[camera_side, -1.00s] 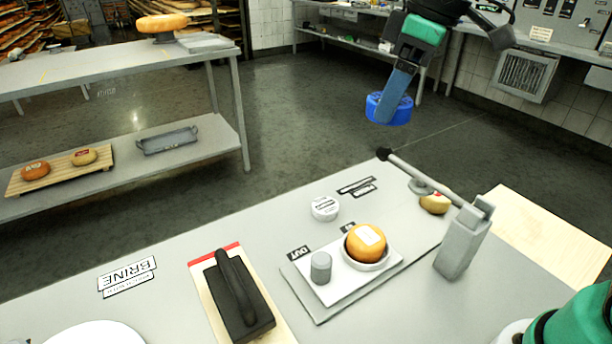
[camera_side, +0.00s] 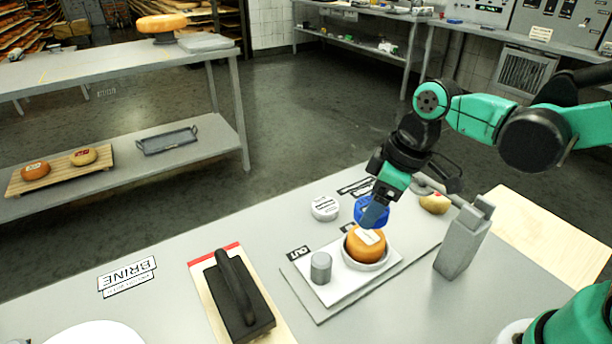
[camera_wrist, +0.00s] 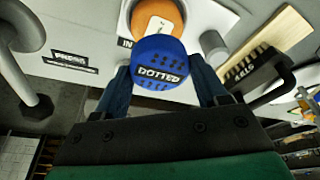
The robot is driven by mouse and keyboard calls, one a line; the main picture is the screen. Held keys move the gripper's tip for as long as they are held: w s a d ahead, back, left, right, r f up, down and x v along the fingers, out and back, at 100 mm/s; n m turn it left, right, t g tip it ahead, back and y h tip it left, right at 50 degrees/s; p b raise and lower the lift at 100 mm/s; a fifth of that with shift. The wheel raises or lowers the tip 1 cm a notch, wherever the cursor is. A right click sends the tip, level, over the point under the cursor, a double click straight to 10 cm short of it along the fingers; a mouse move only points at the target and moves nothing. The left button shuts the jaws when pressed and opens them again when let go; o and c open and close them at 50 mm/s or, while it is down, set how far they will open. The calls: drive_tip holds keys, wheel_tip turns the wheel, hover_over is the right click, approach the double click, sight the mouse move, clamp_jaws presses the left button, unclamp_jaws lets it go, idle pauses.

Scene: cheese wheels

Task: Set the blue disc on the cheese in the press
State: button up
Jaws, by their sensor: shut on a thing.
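The blue disc (camera_side: 364,209) is between the fingers of my gripper (camera_side: 374,217), which is shut on it. In the wrist view the disc (camera_wrist: 160,66) shows the word "DOTTED" and dark dots. It is tilted in that view. The disc is just above and behind the orange cheese (camera_side: 365,246), which sits in a white dish (camera_side: 372,267). I cannot tell whether they touch. A pale yellow cheese (camera_side: 435,204) with a red mark is beside the post.
A grey cylinder (camera_side: 321,267) stands on the white board left of the dish, near an "OUT" label. A white round tub (camera_side: 325,208) is behind. A black handled block (camera_side: 239,300) lies on a board at front left. The table between them is clear.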

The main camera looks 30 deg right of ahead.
drive_tip(key=shift+f, duration=1.85)
drive_tip(key=shift+f, duration=0.15)
drive_tip(key=o, duration=1.3)
drive_tip(key=shift+c, duration=0.2)
drive_tip(key=v, duration=1.2)
drive_tip(key=d+f+m+t, duration=0.1)
drive_tip(key=m, duration=0.1)
drive_tip(key=d+f+m+t+h, duration=0.1)
drive_tip(key=m+t, duration=0.1)
drive_tip(key=d+f+m+t, duration=0.1)
drive_tip(key=f+m, duration=0.1)
drive_tip(key=shift+w+m+t+h, duration=0.25)
drive_tip(key=shift+m+t+h, duration=0.05)
drive_tip(key=shift+m+h, duration=0.1)
